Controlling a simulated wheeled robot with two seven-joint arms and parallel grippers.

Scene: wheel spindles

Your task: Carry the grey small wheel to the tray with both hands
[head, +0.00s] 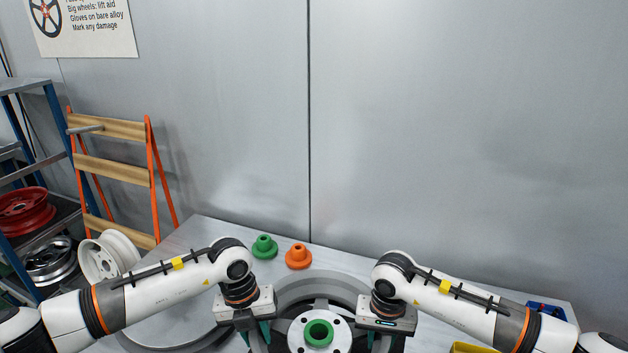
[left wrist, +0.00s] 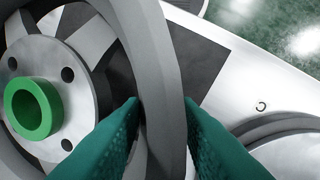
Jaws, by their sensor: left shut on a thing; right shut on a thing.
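The grey small wheel (head: 318,284) is at the bottom middle of the head view, its lower part cut off by the frame. A green collar (head: 318,333) shows at the centre of its pale hub; whether it is fixed there I cannot tell. My left gripper (head: 258,336) is shut on the left side of the rim. In the left wrist view its green fingers (left wrist: 162,103) lie on either side of the wheel's rim (left wrist: 158,60). My right gripper (head: 382,338) is shut on the right side of the rim. I cannot make out the tray with certainty.
A green flanged part (head: 264,247) and an orange one (head: 298,257) stand on the table (head: 200,232) behind the wheel. A yellow edge (head: 472,348) and a blue item (head: 546,310) are at the right. A rack with wheels (head: 25,210) stands at the left.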

